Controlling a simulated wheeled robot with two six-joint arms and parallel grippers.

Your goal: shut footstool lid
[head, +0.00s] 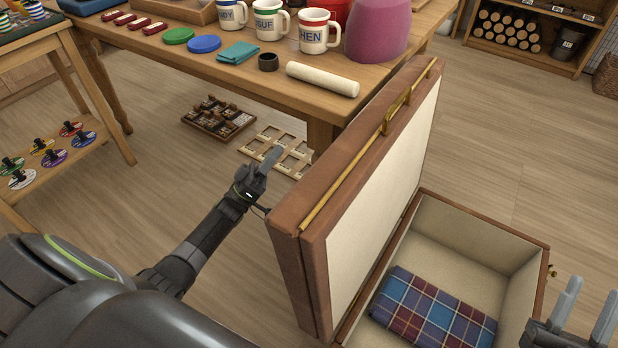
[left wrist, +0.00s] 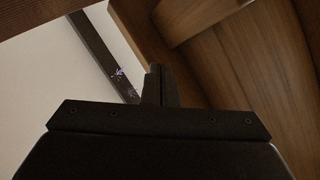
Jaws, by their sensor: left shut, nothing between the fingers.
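The footstool (head: 507,240) stands at the lower right of the head view with its brown lid (head: 332,190) raised about upright. The lid has a cream inner side and a brass strip along its edge. A folded plaid blanket (head: 433,309) lies inside the box. My left gripper (head: 268,160) is shut and empty, left of the lid on its outer side, apart from it in the head view. The left wrist view shows its closed fingers (left wrist: 160,86) near brown wood. My right gripper (head: 582,312) is open and empty at the lower right, by the box's right side.
A wooden table (head: 270,88) with mugs (head: 316,32), a white roll (head: 322,79) and other items stands behind the left gripper. Wooden trays (head: 218,118) lie on the floor below it. A low shelf (head: 520,40) stands at the back right.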

